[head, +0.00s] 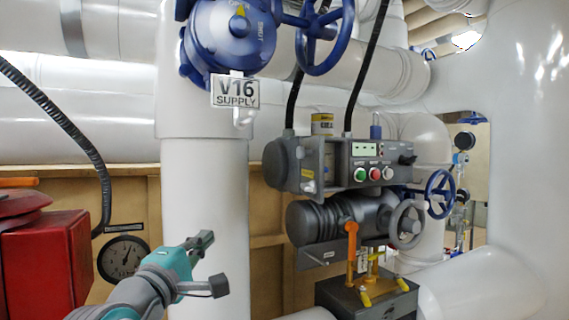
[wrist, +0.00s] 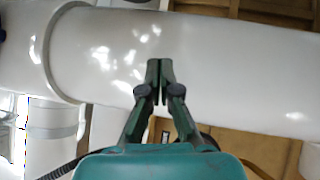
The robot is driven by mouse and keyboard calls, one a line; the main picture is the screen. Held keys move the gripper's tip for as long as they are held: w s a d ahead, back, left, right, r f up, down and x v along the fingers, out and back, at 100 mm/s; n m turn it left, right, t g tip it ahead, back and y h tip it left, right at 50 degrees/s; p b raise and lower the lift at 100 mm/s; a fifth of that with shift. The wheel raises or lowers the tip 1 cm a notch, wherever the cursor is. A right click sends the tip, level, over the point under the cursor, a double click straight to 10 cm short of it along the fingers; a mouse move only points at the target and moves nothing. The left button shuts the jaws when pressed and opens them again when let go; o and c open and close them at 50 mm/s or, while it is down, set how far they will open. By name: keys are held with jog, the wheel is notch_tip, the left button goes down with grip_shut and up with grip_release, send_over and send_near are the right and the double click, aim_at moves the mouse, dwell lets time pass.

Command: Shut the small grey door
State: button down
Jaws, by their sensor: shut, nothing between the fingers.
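My gripper (head: 205,240) is in front of the white vertical pipe in the head view, left of the grey valve actuator and apart from it. In the wrist view my gripper (wrist: 160,68) has its fingertips together and holds nothing. The grey control box (head: 365,150) on top of the actuator has a small screen, green and red buttons and a black knob. A grey panel (head: 311,165) is at its left side; I cannot tell for sure whether this is the small grey door or how far open it stands. No door shows in the wrist view.
The white vertical pipe (head: 205,200) is close behind my gripper and also fills much of the wrist view (wrist: 210,60). The V16 supply sign (head: 235,92) hangs above. A red box (head: 45,260) is at left.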

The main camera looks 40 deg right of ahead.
jog(key=s+d+r+m+g, duration=0.1)
jog(key=s+r+m+g, duration=0.15)
jog(key=s+r, duration=0.4)
jog(key=s+r+m+g, duration=0.1)
jog(key=s+r+g, duration=0.2)
jog(key=r, duration=0.6)
send_near(298, 154)
jog(key=w+d, duration=0.3)
jog(key=w, duration=0.2)
jog(key=shift+s+d+f, duration=0.1)
jog(key=shift+s+d, duration=0.45)
jog(key=shift+d, duration=0.3)
jog(key=shift+s+d, duration=0.55)
jog(key=shift+d, duration=0.25)
jog(key=shift+s, duration=0.1)
jog(key=shift+s+d, duration=0.2)
